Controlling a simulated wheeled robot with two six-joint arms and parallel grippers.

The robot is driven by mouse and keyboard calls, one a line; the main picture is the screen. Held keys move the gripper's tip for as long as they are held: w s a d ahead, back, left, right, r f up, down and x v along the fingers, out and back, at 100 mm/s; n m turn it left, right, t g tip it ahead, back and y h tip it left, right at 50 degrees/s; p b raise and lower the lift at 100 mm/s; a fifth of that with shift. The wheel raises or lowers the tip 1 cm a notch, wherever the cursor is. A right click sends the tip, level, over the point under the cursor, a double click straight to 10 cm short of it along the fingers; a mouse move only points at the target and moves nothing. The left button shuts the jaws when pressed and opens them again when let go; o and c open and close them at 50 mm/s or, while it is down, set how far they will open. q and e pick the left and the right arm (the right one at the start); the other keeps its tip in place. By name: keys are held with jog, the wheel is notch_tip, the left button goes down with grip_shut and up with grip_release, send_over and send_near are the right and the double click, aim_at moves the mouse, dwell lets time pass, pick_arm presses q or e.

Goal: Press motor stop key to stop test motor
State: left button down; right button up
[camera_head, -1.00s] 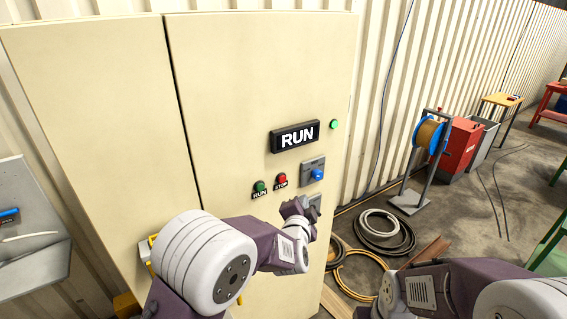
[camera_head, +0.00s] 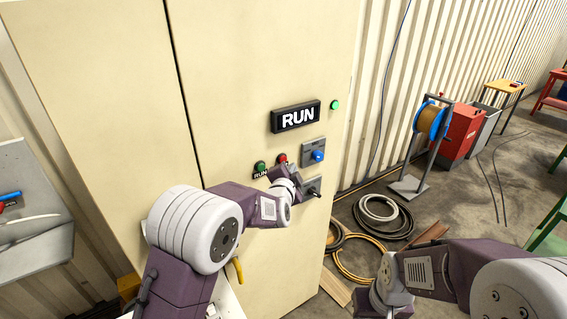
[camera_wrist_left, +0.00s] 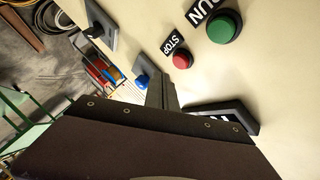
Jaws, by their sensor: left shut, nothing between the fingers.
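The red stop key (camera_head: 282,159) sits on the cream cabinet door, right of the green run key (camera_head: 261,167). My left gripper (camera_head: 280,171) is shut and empty, just below the stop key, and covers its STOP label. In the left wrist view the red key (camera_wrist_left: 182,60) with its STOP label (camera_wrist_left: 173,44) shows clear, just beyond the shut fingers (camera_wrist_left: 161,88). A small gap seems to lie between them; I cannot tell contact. The display (camera_head: 296,116) reads RUN, with a green lamp (camera_head: 335,105) beside it.
A blue knob (camera_head: 318,156) on a grey plate is right of the stop key, with another grey plate (camera_head: 313,184) below, partly behind my left wrist. Coiled hoses (camera_head: 383,217) lie on the floor at right. A cable reel stand (camera_head: 427,140) stands beyond.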

pick_arm(q)
jog(key=shift+w+a, duration=0.45)
jog(key=shift+w, duration=0.15)
jog(key=shift+r, duration=0.1)
dwell(1.6)
jog(key=shift+w+a, duration=0.25)
jog(key=shift+w, duration=0.15)
jog(key=shift+w+a, duration=0.25)
jog(key=shift+w, duration=0.05)
dwell(0.8)
jog(key=shift+s+d, duration=0.5)
jog(key=shift+s, duration=0.2)
